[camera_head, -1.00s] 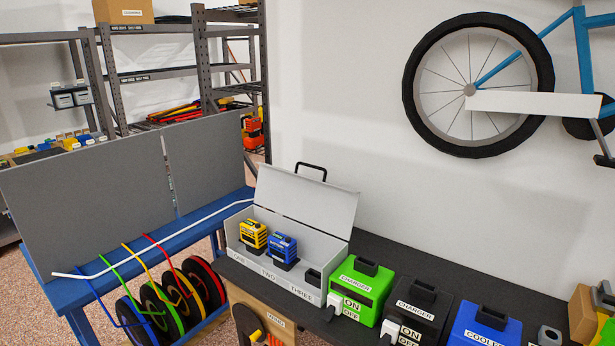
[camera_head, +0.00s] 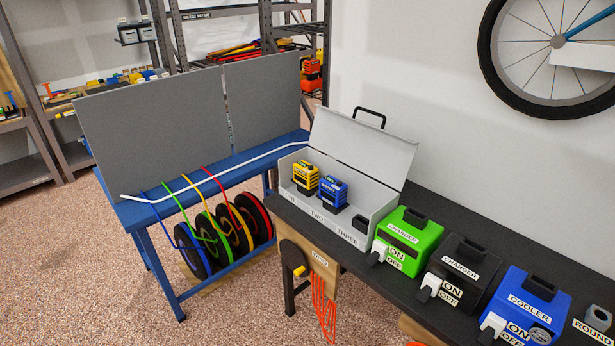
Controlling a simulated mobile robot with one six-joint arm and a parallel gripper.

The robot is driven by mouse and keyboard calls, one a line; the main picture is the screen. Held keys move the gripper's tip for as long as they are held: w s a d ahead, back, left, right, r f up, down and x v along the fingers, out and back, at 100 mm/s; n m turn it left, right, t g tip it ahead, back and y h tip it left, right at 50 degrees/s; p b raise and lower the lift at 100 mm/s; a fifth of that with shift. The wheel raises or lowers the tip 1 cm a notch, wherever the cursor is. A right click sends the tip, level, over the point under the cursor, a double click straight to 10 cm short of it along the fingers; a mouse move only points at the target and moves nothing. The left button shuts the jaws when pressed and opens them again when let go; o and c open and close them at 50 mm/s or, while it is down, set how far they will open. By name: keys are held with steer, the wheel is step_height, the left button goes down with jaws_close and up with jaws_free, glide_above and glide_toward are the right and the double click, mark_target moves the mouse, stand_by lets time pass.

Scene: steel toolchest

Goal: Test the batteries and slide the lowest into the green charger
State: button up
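A yellow battery (camera_head: 306,178) and a blue battery (camera_head: 333,192) stand upright in an open grey case (camera_head: 293,208) labelled ONE, TWO, THREE. The yellow one is by ONE and the blue one by TWO. At THREE a black holder (camera_head: 361,223) shows with no battery in it. The green charger (camera_head: 407,237) stands just right of the case, with a black slot on top, a white switch and ON/OFF labels. The slot looks empty. No battery tester can be made out for certain. My gripper is not in view.
A black charger (camera_head: 464,268) and a blue cooler (camera_head: 524,303) stand right of the green charger on the dark bench. A blue bench (camera_head: 176,214) with grey panels and coloured reels is at left. Open floor (camera_head: 70,270) lies in front.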

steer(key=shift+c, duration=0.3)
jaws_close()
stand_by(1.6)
